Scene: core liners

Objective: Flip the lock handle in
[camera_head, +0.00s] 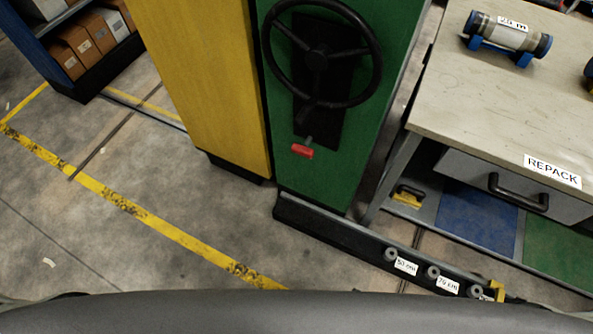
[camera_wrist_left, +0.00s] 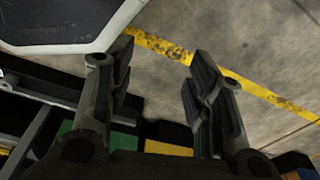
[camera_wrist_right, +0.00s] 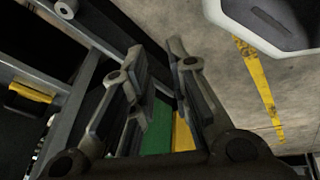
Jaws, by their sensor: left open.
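The lock handle is a small red grip (camera_head: 302,152) on a short dark stem, below the black handwheel (camera_head: 317,58) on the green cabinet front (camera_head: 330,185) in the head view. The grip sticks out toward the lower left. Neither gripper shows in the head view. In the left wrist view my left gripper (camera_wrist_left: 160,75) is open and empty, with floor between its fingers. In the right wrist view my right gripper (camera_wrist_right: 155,60) has its fingers apart and nothing between them. The lock handle is not seen in either wrist view.
A yellow cabinet (camera_head: 205,80) stands left of the green one. A workbench (camera_head: 500,95) with a REPACK drawer and a core liner (camera_head: 508,35) is at right. A low dark rail (camera_head: 340,232) with pegs runs in front. The floor at left is clear; a shelf (camera_head: 70,55) holds boxes.

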